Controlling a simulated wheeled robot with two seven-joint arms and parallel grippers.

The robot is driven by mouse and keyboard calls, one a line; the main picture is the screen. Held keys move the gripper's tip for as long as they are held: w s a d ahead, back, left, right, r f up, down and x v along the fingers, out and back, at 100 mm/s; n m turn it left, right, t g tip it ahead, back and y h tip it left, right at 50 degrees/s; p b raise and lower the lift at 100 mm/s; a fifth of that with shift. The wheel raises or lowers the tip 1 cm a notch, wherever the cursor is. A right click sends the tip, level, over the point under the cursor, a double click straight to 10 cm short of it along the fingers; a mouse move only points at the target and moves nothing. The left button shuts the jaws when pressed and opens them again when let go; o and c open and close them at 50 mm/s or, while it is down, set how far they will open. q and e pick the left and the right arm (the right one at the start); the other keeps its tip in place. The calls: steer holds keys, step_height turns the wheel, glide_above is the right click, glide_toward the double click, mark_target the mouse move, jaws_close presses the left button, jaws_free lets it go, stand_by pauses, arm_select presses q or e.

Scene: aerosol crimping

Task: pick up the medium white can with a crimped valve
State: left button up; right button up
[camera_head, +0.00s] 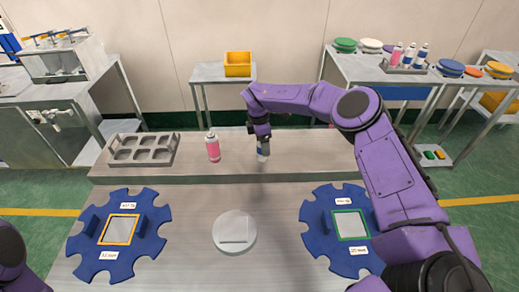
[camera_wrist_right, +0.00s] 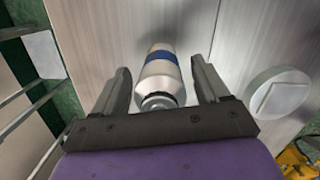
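A white can with a blue band (camera_head: 263,152) stands on the raised grey shelf of the bench in the head view. In the right wrist view the can (camera_wrist_right: 160,72) lies between the two fingers, with its narrower valve end toward the gripper palm. Gaps show between the can and both fingers. My right gripper (camera_head: 261,136) is over the can from above, open, and hides its upper part in the head view. Whether the valve is crimped is too small to tell. My left gripper is not in view; only part of my left arm shows at the lower left.
A pink can (camera_head: 213,147) stands to the left on the shelf, beside a grey rack with empty holes (camera_head: 142,149). Blue notched discs (camera_head: 83,240) (camera_head: 318,232) and a round pale plate (camera_head: 234,231) lie in front. A side table holds more cans (camera_head: 409,54).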

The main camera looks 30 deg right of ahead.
steer(key=shift+w+d+f, duration=0.1)
steer(key=c, duration=0.9)
steer(key=shift+c, duration=0.2)
